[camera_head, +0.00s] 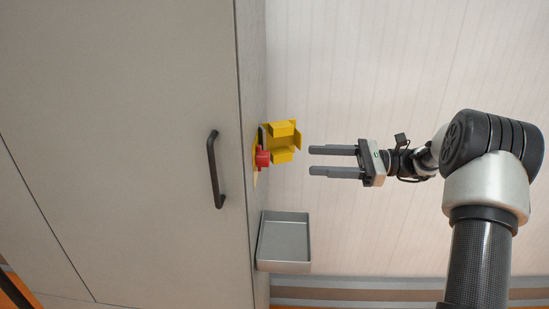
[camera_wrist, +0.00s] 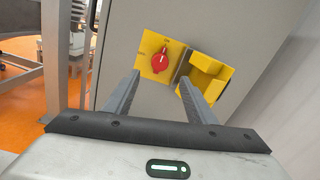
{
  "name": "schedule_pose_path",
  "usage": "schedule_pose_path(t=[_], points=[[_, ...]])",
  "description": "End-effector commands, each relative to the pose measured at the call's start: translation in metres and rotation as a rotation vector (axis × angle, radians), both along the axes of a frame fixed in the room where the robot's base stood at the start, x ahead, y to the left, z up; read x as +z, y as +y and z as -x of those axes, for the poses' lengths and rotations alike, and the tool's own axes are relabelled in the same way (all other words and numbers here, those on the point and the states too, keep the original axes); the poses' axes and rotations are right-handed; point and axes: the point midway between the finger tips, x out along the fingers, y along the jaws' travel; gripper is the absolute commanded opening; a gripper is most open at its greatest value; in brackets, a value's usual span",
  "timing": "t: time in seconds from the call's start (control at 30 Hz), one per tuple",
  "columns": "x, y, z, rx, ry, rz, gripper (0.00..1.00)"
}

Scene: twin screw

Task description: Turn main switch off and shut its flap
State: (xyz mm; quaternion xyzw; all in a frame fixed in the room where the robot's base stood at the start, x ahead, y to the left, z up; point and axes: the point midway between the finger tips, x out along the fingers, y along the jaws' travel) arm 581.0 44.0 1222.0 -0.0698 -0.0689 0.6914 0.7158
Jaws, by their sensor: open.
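The main switch is a red knob (camera_wrist: 160,60) on a yellow plate (camera_wrist: 146,68), mounted on the side of a grey cabinet. The knob's white mark points up towards small lettering at the plate's top. In the head view the red knob (camera_head: 262,158) juts out from the cabinet side. The yellow flap (camera_wrist: 206,72) is swung open to the right of the knob in the wrist view; it also shows in the head view (camera_head: 284,142). My gripper (camera_head: 310,160) is open and empty, apart from the flap and knob, with its fingers pointing at them.
A grey open tray (camera_head: 284,243) is fixed to the cabinet side below the switch. A black handle (camera_head: 214,170) is on the cabinet door (camera_head: 120,130). The space between my gripper and the switch is clear. A metal frame (camera_wrist: 56,60) stands at left in the wrist view.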

Motion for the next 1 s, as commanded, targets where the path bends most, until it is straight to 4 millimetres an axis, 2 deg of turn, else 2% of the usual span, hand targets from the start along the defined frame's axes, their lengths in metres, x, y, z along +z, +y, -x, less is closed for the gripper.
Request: schedule_pose_path(t=[0.03, 0.3, 0.5, 0.7, 1.0], points=[[0.001, 0.013, 0.000, 0.004, 0.002, 0.001, 0.51], [0.001, 0.072, -0.001, 0.004, 0.001, 0.002, 0.51], [0.000, 0.104, -0.003, 0.003, 0.000, 0.003, 0.51], [0.000, 0.118, -0.004, 0.001, 0.001, 0.001, 0.51], [-0.001, 0.119, -0.004, 0.000, 0.000, 0.002, 0.49]])
